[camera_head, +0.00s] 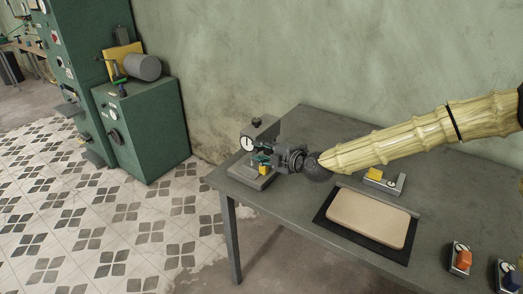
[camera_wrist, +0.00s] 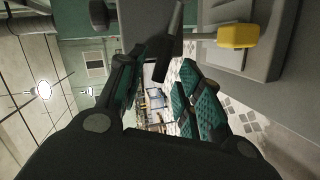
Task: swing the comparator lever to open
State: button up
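The comparator (camera_head: 257,178) is a grey stand with a white dial gauge (camera_head: 247,143) near the table's far left corner. A yellow knob (camera_head: 264,170) shows low on it in the head view. In the wrist view the yellow knob (camera_wrist: 238,35) sits on a short metal rod at upper right, outside my fingers. My gripper (camera_head: 262,160) reaches in from the right, beside the comparator. Its teal-padded fingers (camera_wrist: 160,95) are apart in the wrist view, with background showing between them. Whether a finger touches the lever cannot be told.
The grey table (camera_head: 315,125) also holds a beige pad (camera_head: 368,218) on a black mat, a small yellow-topped device (camera_head: 375,174), an orange-topped device (camera_head: 461,258) and a blue-topped one (camera_head: 509,276). Green cabinets (camera_head: 145,130) stand at left. The tiled floor between is clear.

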jog(key=shift+w+a, duration=0.1)
jog(key=shift+w, duration=0.05)
jog(key=shift+c, duration=0.3)
grip_shut()
jog(key=shift+w+r+m+b, duration=0.2)
jog(key=shift+r+m+b, duration=0.3)
jog(key=shift+b, duration=0.05)
jog(key=shift+g, duration=0.3)
jog(key=shift+o, duration=0.3)
grip_release()
jog(key=shift+d, duration=0.25)
